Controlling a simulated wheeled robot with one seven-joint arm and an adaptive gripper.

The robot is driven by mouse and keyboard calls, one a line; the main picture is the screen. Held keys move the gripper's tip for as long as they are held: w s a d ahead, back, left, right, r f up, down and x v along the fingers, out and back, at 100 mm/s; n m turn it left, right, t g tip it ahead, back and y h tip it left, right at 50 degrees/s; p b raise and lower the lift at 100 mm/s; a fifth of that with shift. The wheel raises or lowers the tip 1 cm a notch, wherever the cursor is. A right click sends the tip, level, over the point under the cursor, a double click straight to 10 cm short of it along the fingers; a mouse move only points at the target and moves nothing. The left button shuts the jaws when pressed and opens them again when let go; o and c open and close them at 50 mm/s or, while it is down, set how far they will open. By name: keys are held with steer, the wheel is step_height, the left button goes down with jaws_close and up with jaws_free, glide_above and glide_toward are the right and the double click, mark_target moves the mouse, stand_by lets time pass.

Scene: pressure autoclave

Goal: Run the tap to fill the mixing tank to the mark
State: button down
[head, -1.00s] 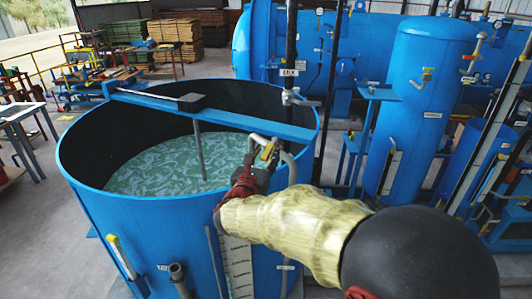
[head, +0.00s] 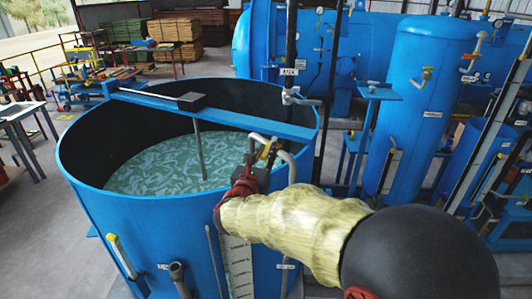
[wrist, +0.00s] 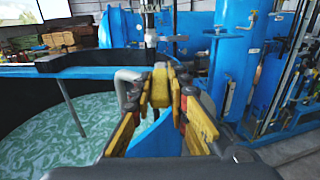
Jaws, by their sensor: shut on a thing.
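The mixing tank (head: 140,235) is a large open blue tub with a dark inner wall. Greenish, streaked liquid (head: 165,163) covers its floor area well below the rim; it also shows in the wrist view (wrist: 60,130). A white graduated scale (head: 238,265) runs down the outside front; its marks are too small to read. The tap's grey bent pipe (wrist: 127,88) stands at the near right rim. My gripper (head: 262,160) is at the tap, its yellow-padded fingers shut on the yellow tap handle (wrist: 160,85). The spout's outlet and any stream are hidden.
A blue beam (head: 230,120) with a dark box crosses the tank top, with a stirrer shaft (head: 199,150) below it. The long blue autoclave (head: 380,45) lies behind, and an upright blue vessel (head: 415,110) stands to the right. A workbench (head: 20,115) is at far left.

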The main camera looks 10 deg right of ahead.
stand_by(0.4)
steer(key=shift+w+a+r+m+g+h+p, duration=0.1)
steer(key=shift+w+a+m+g+h+p, duration=0.5)
steer(key=shift+m+g+h, duration=0.6)
steer(key=shift+w+a+m+g+h+p, duration=0.25)
steer(key=shift+w+a+m+g+h, duration=0.6)
steer(key=shift+h, duration=0.45)
steer(key=shift+s+g, duration=0.15)
steer(key=shift+g, duration=0.1)
steer(key=c, duration=1.7)
jaws_free()
steer(key=v, duration=1.2)
steer(key=shift+f, duration=0.2)
